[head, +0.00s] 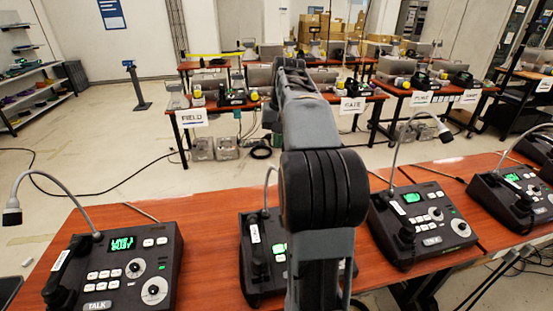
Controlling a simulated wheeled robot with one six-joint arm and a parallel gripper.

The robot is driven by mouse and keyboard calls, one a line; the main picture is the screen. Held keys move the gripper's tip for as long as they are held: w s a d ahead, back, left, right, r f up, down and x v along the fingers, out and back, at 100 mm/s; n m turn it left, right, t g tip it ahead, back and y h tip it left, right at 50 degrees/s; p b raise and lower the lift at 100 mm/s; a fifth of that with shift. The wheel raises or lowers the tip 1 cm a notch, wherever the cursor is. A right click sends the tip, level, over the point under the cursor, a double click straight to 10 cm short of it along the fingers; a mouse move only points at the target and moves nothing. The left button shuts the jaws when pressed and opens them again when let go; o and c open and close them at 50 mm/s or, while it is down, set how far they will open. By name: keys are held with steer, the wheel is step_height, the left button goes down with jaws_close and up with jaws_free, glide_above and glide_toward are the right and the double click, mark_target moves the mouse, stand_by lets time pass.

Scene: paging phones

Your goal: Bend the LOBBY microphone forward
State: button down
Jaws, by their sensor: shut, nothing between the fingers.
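Several paging phones with gooseneck microphones stand in a row on the near wooden table. A fourth phone (513,197) stands further right. My gripper is not visible; my arm fills the middle.
The near table (205,250) has bare wood between the phones. Behind are more tables with equipment and paper signs FIELD (191,117) and GATE (352,105). Cables (105,188) lie on the floor. Shelves (35,85) stand at the left wall.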

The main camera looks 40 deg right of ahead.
steer(key=shift+s+a+f, duration=0.3)
steer(key=shift+s+f, duration=0.05)
steer(key=shift+f, duration=0.25)
steer(key=shift+s+a+f, duration=0.35)
steer(key=shift+s+f, duration=0.05)
steer(key=shift+f, duration=0.15)
steer(key=shift+s+a+f, duration=0.3)
steer(key=shift+s+f, duration=0.05)
steer(key=shift+f, duration=0.25)
